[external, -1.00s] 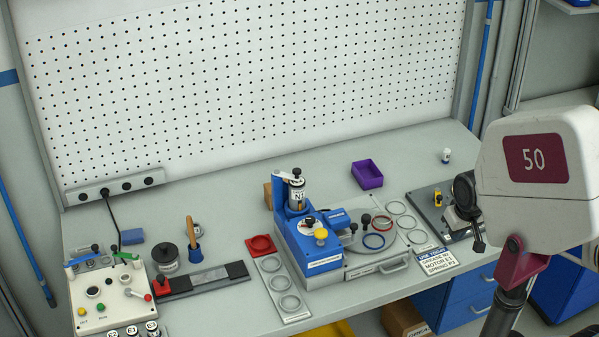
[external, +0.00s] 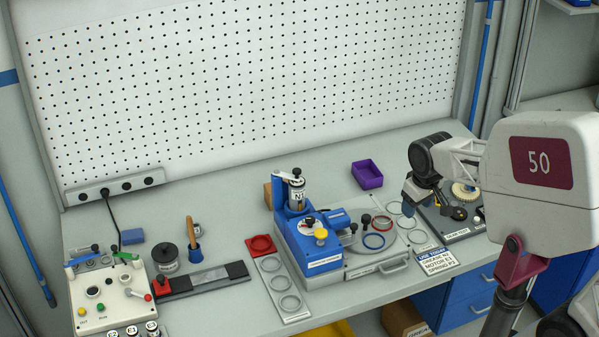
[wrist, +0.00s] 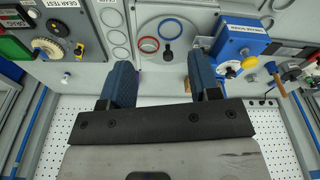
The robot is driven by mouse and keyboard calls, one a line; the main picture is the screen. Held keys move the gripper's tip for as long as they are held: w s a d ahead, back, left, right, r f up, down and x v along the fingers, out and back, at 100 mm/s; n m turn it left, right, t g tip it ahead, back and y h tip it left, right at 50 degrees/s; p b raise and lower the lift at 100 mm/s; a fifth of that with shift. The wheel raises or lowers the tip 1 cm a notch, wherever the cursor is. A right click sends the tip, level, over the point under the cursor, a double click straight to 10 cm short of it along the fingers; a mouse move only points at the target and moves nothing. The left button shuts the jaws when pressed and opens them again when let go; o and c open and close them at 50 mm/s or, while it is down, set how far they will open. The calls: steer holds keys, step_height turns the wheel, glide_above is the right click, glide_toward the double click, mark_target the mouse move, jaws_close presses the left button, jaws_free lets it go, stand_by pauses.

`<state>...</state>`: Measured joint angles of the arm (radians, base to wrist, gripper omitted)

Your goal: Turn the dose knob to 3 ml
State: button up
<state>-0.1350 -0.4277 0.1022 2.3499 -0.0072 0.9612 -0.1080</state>
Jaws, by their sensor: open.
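The blue dispenser (external: 310,255) stands mid-bench, with a canister marked N upright at its back. Its top carries a white dial (external: 303,228) with a dark knob (external: 310,221), and a yellow knob (external: 320,234) beside it. I cannot read any dial setting. In the wrist view the dispenser (wrist: 232,45) is at the upper right with the yellow knob (wrist: 250,62) below it. My gripper (external: 410,194) is above the right part of the bench, apart from the dispenser. In the wrist view my gripper (wrist: 163,72) has its blue fingers wide apart and empty.
A grey plate (external: 385,262) with red and blue rings adjoins the dispenser on the right. A purple bin (external: 367,175) stands behind. A gear-test board (external: 463,232) lies right. A control box (external: 110,300) and a wooden-handled tool (external: 190,236) are left.

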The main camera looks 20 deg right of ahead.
steer(key=w+a+n+g, duration=0.1)
steer(key=w+a+n, duration=0.2)
steer(key=w+a, duration=0.65)
steer(key=n, duration=0.3)
glide_above(310, 218)
steer(key=shift+g, duration=0.4)
step_height(310, 218, down, 5)
steer(key=shift+d+r, duration=0.1)
steer(key=shift+f, duration=3.95)
steer(key=shift+c, duration=0.2)
steer(key=c, duration=0.9)
